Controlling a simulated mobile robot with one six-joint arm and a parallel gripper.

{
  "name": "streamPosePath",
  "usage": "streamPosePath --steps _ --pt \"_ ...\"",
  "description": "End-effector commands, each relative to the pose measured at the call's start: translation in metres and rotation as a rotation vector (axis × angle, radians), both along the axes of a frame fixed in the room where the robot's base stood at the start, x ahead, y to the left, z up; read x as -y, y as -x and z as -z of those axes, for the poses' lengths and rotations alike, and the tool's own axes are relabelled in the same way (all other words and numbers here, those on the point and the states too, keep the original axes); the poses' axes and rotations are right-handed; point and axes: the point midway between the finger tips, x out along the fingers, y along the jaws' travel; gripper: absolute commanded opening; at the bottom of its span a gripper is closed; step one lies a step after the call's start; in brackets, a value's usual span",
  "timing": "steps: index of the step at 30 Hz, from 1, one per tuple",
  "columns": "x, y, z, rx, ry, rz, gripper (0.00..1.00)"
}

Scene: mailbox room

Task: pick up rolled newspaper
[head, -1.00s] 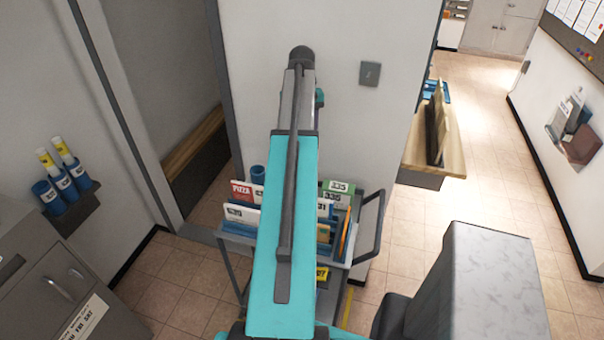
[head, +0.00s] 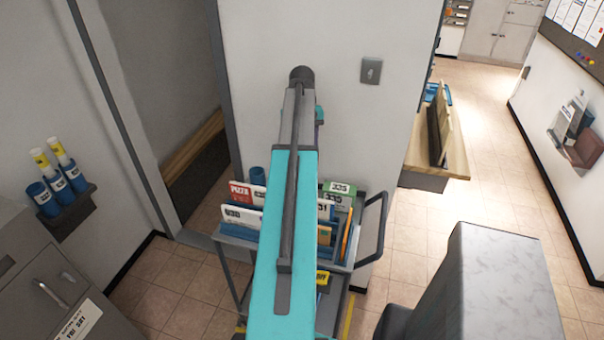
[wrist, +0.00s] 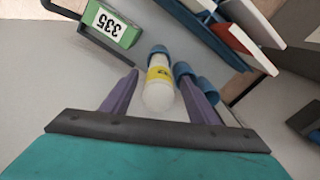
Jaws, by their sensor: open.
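A rolled newspaper (wrist: 159,88), white with a yellow band, stands in a blue cup (wrist: 157,50) in the wrist view, its rounded white end toward the camera. My gripper (wrist: 166,85) is open, with one purple finger on either side of the roll in the picture. I cannot tell whether the roll is fully between the fingers in depth, and no contact shows. In the head view my arm hides the gripper and this roll.
A cart (head: 372,228) with mail, cards and a green 335 box (head: 340,188) stands under my arm; the box (wrist: 112,24) also shows near the left finger. Two more blue cups (wrist: 208,88) are by the right finger.

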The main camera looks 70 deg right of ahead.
Motion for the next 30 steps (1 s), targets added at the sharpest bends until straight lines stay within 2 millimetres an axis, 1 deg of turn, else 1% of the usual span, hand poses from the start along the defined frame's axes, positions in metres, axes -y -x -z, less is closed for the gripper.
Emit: streamPosePath --steps 5,8,22,25,30 --pt "0.000 0.000 0.002 0.000 0.000 0.000 0.54" --pt "0.001 0.000 0.008 0.000 0.000 0.000 0.54" --pt "0.004 0.000 0.047 0.000 0.000 0.000 0.54" --pt "0.004 0.000 0.051 0.000 0.000 0.000 0.54" --pt "0.004 0.000 0.052 0.001 0.001 0.000 0.54"
